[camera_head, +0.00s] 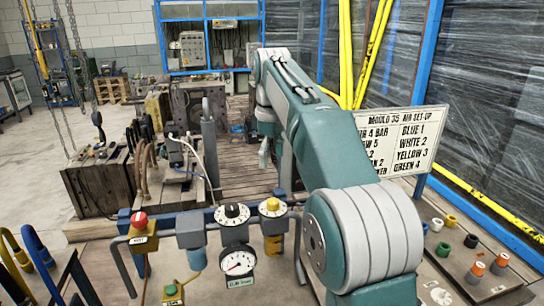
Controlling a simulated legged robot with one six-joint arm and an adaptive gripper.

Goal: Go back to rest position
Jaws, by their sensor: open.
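My arm rises from the lower right, folds at a high joint near the top middle, and its far links come down behind the upper link. I cannot make out my gripper or its fingertips; the end of the arm is hidden behind my own links. No held thing shows. Below the arm stands an air set-up rail with a red-topped button box (142,232), a black dial (232,216), a round pressure gauge (237,262) and a yellow-topped unit (273,218).
A sign (403,140) reading "MOULD 35 AIR SET-UP" stands behind my arm at right. Coloured rings and fittings (471,241) lie on a board at lower right. Chains (84,60) hang there. Clear floor (35,165) shows far left.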

